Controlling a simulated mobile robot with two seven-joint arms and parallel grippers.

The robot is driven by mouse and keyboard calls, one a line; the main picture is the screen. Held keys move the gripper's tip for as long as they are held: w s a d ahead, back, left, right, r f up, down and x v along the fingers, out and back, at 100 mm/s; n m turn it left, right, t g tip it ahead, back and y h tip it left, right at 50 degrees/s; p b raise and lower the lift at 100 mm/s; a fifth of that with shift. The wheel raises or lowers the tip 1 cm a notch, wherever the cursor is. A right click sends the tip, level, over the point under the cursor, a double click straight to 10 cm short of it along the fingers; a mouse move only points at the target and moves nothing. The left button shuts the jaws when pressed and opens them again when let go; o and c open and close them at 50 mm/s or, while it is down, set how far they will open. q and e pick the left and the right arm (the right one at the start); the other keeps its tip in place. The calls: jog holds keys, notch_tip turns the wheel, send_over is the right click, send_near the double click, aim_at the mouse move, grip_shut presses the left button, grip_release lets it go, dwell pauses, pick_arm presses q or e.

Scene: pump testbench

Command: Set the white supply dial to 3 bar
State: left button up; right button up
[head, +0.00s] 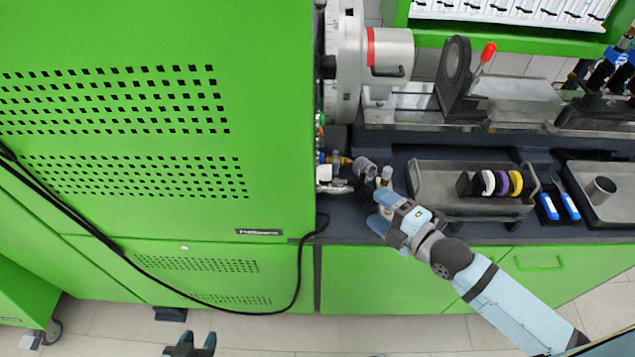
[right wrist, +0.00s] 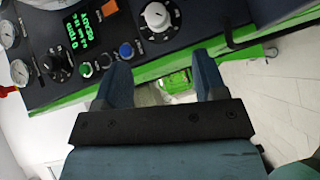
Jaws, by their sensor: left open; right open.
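The white supply dial (right wrist: 157,15) is a round pale knob with a ring of scale marks on a dark panel (right wrist: 110,22), at the top of the right wrist view. Its setting is too small to read. My right gripper (right wrist: 162,68) is open and empty, its fingertips below the dial and apart from it. In the head view my right gripper (head: 380,211) is at the bench's front edge, right of the green cabinet (head: 160,180). I cannot make out the dial there. My left gripper (head: 196,343) is open and empty low over the floor, only its tips showing.
On the panel are a black dial (right wrist: 56,66), a green-lettered display (right wrist: 88,25), a green button (right wrist: 86,69), a blue button (right wrist: 126,50) and gauges (right wrist: 19,72). Fittings (head: 365,168) and a grey tray (head: 440,180) lie near my right gripper. A black cable (head: 299,270) hangs on the cabinet.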

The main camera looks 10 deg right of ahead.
aim_at(324, 173)
jog(key=w+a+p, duration=0.1)
jog(key=w+a, duration=0.2)
jog(key=w, duration=0.3)
jog(key=w+a+n, duration=0.1)
jog(key=w+a, duration=0.3)
jog(key=w, duration=0.2)
jog(key=shift+w+f+p, duration=0.2)
jog(key=shift+f+p, duration=0.15)
jog(key=shift+c, duration=0.5)
